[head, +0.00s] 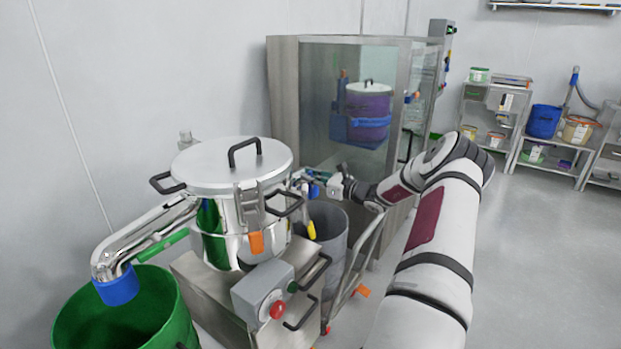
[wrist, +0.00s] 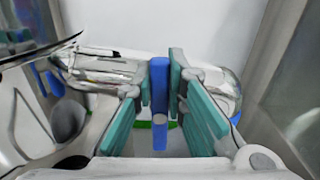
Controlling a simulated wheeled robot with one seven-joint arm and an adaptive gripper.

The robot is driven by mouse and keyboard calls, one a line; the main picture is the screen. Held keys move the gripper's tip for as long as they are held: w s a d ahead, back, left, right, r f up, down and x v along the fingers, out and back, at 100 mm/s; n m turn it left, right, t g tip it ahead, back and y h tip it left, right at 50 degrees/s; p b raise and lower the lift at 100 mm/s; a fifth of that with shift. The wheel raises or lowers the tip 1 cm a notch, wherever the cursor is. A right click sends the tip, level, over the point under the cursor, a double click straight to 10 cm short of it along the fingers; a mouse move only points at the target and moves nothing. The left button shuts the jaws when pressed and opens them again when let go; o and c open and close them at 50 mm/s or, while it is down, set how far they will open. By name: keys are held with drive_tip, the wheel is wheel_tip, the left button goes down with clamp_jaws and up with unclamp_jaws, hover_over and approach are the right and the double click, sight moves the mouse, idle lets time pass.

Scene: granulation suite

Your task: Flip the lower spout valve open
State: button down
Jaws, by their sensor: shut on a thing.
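The steel vessel (head: 236,210) stands on a steel base, with a flat lid (head: 230,165) on top. On its right side, largely hidden, is a spout valve with a blue lever (wrist: 159,90). In the wrist view the blue lever stands upright between the teal finger pads of my gripper (wrist: 161,85), which are shut on it. Behind it a shiny steel spout (wrist: 105,66) runs across. In the head view my gripper (head: 318,186) is beside the vessel's right side, small and partly blocked.
A second spout (head: 140,232) with a blue end and green lever slopes left over a green bin (head: 100,322). A grey bin (head: 330,230) stands below my gripper. A glass-fronted steel cabinet (head: 285,95) stands close behind. A control box (head: 262,291) is in front.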

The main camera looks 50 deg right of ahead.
sight(296, 187)
drive_tip(key=n, duration=0.1)
drive_tip(key=a+n, duration=0.1)
drive_tip(key=n, duration=0.1)
drive_tip(key=n+b, duration=0.1)
drive_tip(key=shift+a+f+n, duration=0.15)
drive_tip(key=shift+f+n, duration=0.1)
drive_tip(key=shift+n, duration=0.05)
drive_tip(key=n+b, duration=0.2)
drive_tip(key=n, duration=0.1)
drive_tip(key=a+f+n+b, duration=0.1)
drive_tip(key=n, duration=0.1)
drive_tip(key=shift+a+f, duration=0.1)
drive_tip(key=n+b, duration=0.2)
drive_tip(key=f+n+b, duration=0.1)
drive_tip(key=n, duration=0.1)
drive_tip(key=shift+a, duration=0.25)
drive_tip(key=n+b, duration=0.3)
drive_tip(key=b, duration=0.2)
drive_tip(key=shift+s+a+f+n, duration=0.1)
drive_tip(key=shift+f+n, duration=0.3)
drive_tip(key=c, duration=1.6)
unclamp_jaws()
drive_tip(key=s, duration=1.2)
drive_tip(key=shift+d, duration=0.45)
